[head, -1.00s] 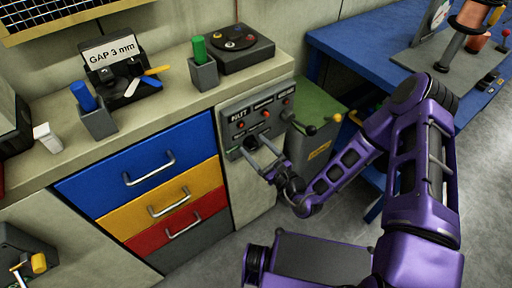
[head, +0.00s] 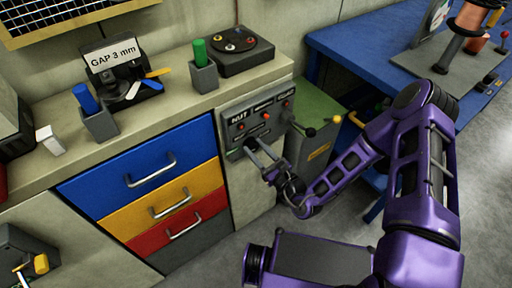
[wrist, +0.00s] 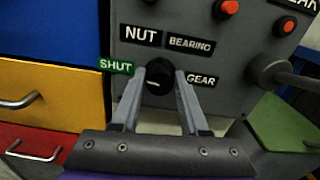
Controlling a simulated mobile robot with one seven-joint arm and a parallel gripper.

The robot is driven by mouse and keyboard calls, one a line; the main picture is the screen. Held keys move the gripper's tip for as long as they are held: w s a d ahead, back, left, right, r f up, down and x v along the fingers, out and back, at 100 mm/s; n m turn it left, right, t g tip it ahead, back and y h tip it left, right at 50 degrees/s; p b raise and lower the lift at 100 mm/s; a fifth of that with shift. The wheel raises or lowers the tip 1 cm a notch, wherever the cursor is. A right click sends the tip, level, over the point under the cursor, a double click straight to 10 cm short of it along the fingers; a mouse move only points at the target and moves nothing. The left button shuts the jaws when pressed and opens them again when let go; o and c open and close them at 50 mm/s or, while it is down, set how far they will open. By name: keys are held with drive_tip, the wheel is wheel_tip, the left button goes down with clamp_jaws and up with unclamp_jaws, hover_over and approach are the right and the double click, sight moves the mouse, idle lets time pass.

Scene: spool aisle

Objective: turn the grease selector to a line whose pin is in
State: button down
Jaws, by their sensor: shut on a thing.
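The grease selector is a dark round knob (wrist: 158,78) on a grey panel (head: 256,114), with a short pale mark on its face. Around it, SHUT is on a green plate (wrist: 116,66) at the left, NUT (wrist: 140,35) and BEARING (wrist: 190,43) above, and GEAR (wrist: 201,79) at the right. My gripper (wrist: 160,75) is shut on the knob, one finger on each side; it also shows at the panel in the head view (head: 254,147). The mark's exact direction is hard to tell. Red round pins (wrist: 228,8) and (wrist: 285,25) show above; how far each sits in is unclear.
A dark lever (wrist: 285,72) sticks out to the right of the knob. Blue, yellow and red drawers (head: 160,208) with handles are left of the panel. A green-topped cabinet (head: 305,112) stands to the right. The counter (head: 165,108) above holds a turntable-like box (head: 237,52).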

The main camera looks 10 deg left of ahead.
drive_tip(key=m+p, duration=0.3)
drive_tip(key=m, duration=0.2)
drive_tip(key=shift+r, duration=0.1)
drive_tip(key=m+p, duration=0.2)
drive_tip(key=m, duration=0.3)
drive_tip(key=shift+f+m, duration=0.2)
drive_tip(key=shift+m, duration=0.2)
drive_tip(key=shift+c, duration=2.1)
unclamp_jaws()
drive_tip(key=shift+d, duration=0.1)
drive_tip(key=v, duration=1.7)
drive_tip(key=shift+d+p, duration=0.2)
drive_tip(key=shift+p, duration=0.1)
drive_tip(key=shift+s, duration=0.1)
